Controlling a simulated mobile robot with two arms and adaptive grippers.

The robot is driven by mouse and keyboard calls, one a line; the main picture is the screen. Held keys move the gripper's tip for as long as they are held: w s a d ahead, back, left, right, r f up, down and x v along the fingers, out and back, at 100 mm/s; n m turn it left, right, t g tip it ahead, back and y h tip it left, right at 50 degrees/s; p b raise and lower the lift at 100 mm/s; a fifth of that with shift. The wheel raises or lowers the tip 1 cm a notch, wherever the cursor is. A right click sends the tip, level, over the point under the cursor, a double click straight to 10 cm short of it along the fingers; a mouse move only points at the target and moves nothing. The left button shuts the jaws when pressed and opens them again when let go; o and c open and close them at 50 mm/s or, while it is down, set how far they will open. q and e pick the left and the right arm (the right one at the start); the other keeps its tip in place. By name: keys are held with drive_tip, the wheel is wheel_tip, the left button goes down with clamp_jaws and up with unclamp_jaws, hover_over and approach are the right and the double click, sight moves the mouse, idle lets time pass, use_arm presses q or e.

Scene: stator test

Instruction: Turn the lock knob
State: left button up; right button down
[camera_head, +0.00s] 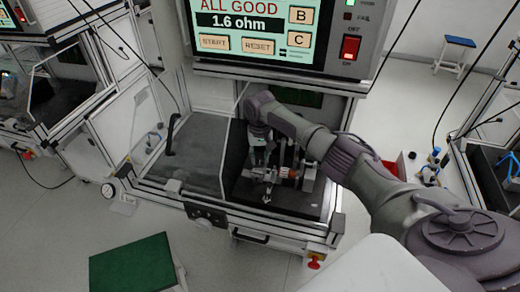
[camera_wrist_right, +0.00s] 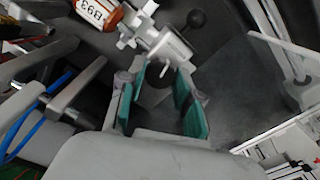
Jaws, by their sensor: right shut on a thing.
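My right gripper (camera_wrist_right: 160,82) reaches down into the test bay, and its green-padded fingers are closed around a dark round knob (camera_wrist_right: 158,73), which looks like the lock knob. The knob sits at the end of a pale metal fixture (camera_wrist_right: 168,48). The fingers hide part of the knob, so its turn angle cannot be told. An orange stator part with a white label reading B93 (camera_wrist_right: 97,12) lies along the fixture; the orange part also shows in the head view (camera_head: 288,172). In the head view the right gripper (camera_head: 259,158) is small among the fixture parts. My left gripper is out of view.
A black ball-ended lever (camera_wrist_right: 196,18) stands beside the fixture. The tester screen (camera_head: 250,25) above reads ALL GOOD, 1.6 ohm. Bay frame bars and a blue cable (camera_wrist_right: 28,125) are close to the gripper. A green-topped stool (camera_head: 135,265) stands on the floor in front.

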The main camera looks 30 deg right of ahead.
drive_tip(key=m+p, duration=0.2)
drive_tip(key=shift+r+m, duration=0.25)
drive_tip(key=shift+m, duration=0.15)
drive_tip(key=m+p, duration=0.2)
drive_tip(key=shift+f+m, duration=0.1)
drive_tip(key=shift+m, duration=0.3)
drive_tip(key=shift+m+p, duration=0.35)
drive_tip(key=shift+m, duration=0.85)
drive_tip(key=shift+f+m, duration=0.1)
drive_tip(key=shift+m, duration=1.4)
drive_tip(key=c, duration=0.8)
unclamp_jaws()
